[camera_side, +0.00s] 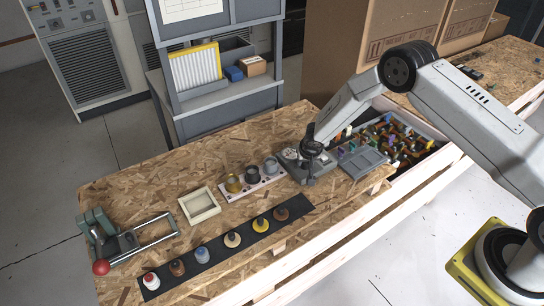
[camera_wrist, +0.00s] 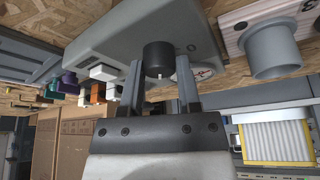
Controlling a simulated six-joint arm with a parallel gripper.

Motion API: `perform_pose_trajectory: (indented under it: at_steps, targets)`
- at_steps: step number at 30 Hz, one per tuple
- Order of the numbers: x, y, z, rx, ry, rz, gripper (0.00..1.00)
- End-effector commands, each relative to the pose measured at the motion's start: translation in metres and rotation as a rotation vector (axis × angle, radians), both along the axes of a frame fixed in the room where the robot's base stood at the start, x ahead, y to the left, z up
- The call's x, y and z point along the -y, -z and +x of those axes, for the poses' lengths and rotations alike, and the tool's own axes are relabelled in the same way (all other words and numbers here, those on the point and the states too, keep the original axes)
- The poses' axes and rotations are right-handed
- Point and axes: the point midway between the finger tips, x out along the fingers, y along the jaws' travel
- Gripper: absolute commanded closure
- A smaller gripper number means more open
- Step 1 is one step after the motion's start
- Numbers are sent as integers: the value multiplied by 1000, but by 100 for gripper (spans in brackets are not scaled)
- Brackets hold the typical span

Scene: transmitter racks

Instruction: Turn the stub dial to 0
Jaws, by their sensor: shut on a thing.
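The stub dial (camera_wrist: 158,58) is a short black cylinder with a small white mark on its end, seen in the wrist view. It sits on a grey housing (camera_wrist: 120,36), which stands on the bench as a grey box (camera_side: 318,174) in the side view. My gripper (camera_wrist: 159,88) has one finger on each side of the black dial and is shut on it. In the side view my gripper (camera_side: 312,148) is over the box and hides the dial. A pale round face (camera_wrist: 204,71) with a red mark is beside the dial. No scale numbers are readable.
Left of the box is a board (camera_side: 255,188) with several cups. A grey tray (camera_side: 364,163) and a bin of coloured parts (camera_side: 440,134) are to the right. A pale square frame (camera_side: 200,216), a dark strip (camera_side: 217,262) of jars and a red-knobbed press (camera_side: 100,267) are farther left.

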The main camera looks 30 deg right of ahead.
Motion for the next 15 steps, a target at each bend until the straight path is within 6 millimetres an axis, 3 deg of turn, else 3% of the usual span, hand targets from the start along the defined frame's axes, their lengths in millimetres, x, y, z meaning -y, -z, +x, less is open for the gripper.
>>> perform_pose_trajectory:
  at_steps: [15]
  targets:
    - [0,0,-1,-2,-195,2,100]
